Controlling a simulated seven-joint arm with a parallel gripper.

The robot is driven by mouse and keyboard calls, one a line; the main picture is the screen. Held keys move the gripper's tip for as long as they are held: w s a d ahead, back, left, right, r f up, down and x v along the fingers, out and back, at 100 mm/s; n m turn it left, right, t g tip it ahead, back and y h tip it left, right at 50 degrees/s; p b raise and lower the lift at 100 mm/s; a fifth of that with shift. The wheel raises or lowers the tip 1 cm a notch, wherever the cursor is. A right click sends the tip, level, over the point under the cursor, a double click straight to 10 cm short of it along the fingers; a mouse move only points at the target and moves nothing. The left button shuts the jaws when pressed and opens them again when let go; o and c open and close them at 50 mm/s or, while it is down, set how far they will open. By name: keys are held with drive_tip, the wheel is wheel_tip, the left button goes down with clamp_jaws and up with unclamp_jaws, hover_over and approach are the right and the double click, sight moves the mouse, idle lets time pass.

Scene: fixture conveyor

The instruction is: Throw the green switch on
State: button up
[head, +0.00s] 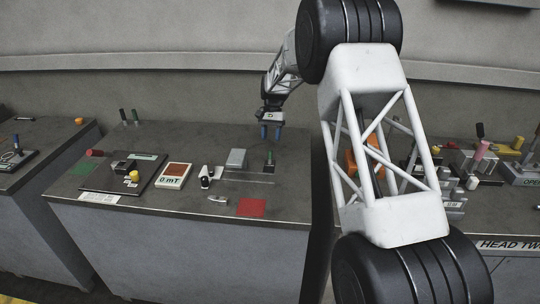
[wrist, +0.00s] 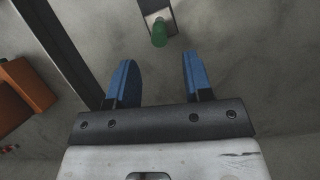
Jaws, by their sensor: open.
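The green switch (head: 270,157) stands on a small dark base toward the right end of the middle bench. In the wrist view the green handle (wrist: 159,34) shows beyond my fingertips, between their two lines, with a pale plate behind it. My gripper (head: 270,132) is above the switch in the head view, pointing down. Its blue fingers (wrist: 158,72) are apart and empty, and no contact with the handle shows.
The bench top (head: 150,205) also holds a grey box (head: 236,158), a white meter (head: 173,176), a black panel with a yellow knob (head: 134,176), a small black-and-white device (head: 207,176) and a red square (head: 251,207). My arm hides part of the right bench.

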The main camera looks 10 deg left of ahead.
sight(270, 154)
drive_tip(key=shift+f, duration=0.15)
drive_tip(key=shift+x, duration=3.75)
drive_tip(key=shift+c, duration=0.3)
clamp_jaws()
drive_tip(key=shift+s, duration=0.1)
